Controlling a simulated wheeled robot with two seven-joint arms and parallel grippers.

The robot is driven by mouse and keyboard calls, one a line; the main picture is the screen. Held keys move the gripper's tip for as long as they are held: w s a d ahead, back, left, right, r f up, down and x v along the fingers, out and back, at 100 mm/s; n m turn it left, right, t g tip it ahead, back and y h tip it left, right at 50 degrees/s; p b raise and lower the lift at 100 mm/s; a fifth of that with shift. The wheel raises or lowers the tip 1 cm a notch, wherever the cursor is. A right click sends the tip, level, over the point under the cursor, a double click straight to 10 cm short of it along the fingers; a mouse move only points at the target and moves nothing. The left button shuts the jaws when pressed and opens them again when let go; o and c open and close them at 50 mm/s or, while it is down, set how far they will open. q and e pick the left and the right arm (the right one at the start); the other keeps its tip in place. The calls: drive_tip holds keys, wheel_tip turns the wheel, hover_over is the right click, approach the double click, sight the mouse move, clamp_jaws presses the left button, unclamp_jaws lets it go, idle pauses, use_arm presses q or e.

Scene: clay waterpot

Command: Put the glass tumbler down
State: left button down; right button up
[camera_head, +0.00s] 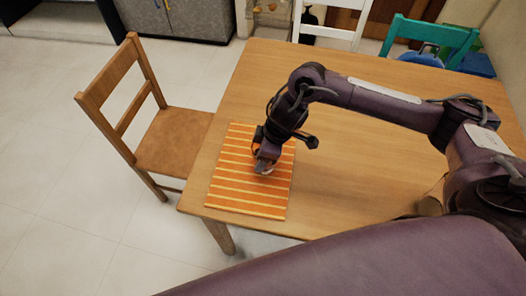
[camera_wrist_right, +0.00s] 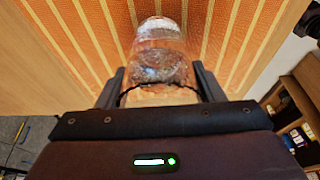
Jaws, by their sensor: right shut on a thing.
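The glass tumbler (camera_wrist_right: 160,55) is clear and shows large in the right wrist view, between the two dark fingers of my right gripper (camera_wrist_right: 160,85). The gripper is shut on it. In the head view my right gripper (camera_head: 264,163) is over the orange striped placemat (camera_head: 240,195), and only a small part of the tumbler shows below it. The placemat lies at the left front corner of the wooden table. I cannot tell whether the tumbler's base touches the placemat. My left gripper is not in view.
The wooden table (camera_head: 345,200) is bare to the right of the placemat. A wooden chair (camera_head: 165,140) stands at its left side. A white chair (camera_head: 330,30) and a teal chair (camera_head: 430,38) stand at the far side.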

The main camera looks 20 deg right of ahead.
drive_tip(key=o, duration=1.2)
drive_tip(key=shift+f, duration=0.15)
drive_tip(key=p+v, duration=0.1)
drive_tip(key=v, duration=1.1)
drive_tip(key=shift+r, duration=0.2)
drive_tip(key=shift+s+f, duration=0.1)
drive_tip(key=shift+f, duration=0.05)
